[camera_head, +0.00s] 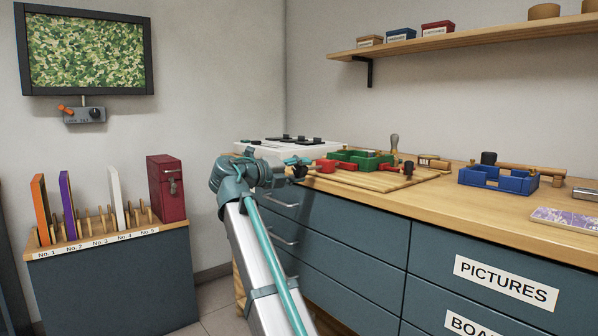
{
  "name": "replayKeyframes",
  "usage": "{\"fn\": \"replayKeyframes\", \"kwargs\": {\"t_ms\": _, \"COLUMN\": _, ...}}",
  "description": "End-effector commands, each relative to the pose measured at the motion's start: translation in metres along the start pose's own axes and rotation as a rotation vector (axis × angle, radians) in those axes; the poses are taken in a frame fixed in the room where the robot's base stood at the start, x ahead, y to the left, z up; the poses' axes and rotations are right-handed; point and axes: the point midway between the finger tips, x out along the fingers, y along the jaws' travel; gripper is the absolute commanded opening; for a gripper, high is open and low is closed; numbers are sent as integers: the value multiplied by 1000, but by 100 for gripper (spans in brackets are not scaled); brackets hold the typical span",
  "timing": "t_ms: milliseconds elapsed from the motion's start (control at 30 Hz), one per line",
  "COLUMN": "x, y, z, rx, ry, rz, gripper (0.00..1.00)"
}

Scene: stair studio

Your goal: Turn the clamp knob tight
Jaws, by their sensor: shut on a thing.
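A red clamp (327,166) lies by the front left edge of the wooden board, against the green frame (360,159). Its dark knob (299,172) faces left, toward my gripper. My gripper (296,166) reaches in from the left at the counter's front edge and is shut on the knob. My teal and grey arm comes up from the bottom of the picture. The fingers are small here and partly hide the knob, so its turn angle cannot be told.
The wooden board (405,181) lies on the counter (438,187). A white unit with black parts (272,149) stands behind my gripper. A blue frame (498,181) sits to the right. Drawers (350,217) with handles are below. A slotted rack (115,236) stands at left.

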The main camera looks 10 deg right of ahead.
Motion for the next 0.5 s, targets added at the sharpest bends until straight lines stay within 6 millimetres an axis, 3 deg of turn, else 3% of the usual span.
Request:
{"fn": "replayKeyframes", "kwargs": {"t_ms": 67, "x": 0, "y": -1, "z": 0, "rx": 0, "ry": 0, "rz": -1, "gripper": 9}}
{"fn": "replayKeyframes", "kwargs": {"t_ms": 100, "x": 0, "y": -1, "z": 0, "rx": 0, "ry": 0, "rz": -1, "gripper": 48}}
{"fn": "replayKeyframes", "kwargs": {"t_ms": 233, "x": 0, "y": -1, "z": 0, "rx": -1, "ry": 0, "rz": -1, "gripper": 70}}
{"fn": "replayKeyframes", "kwargs": {"t_ms": 500, "x": 0, "y": -1, "z": 0, "rx": -1, "ry": 0, "rz": -1, "gripper": 70}}
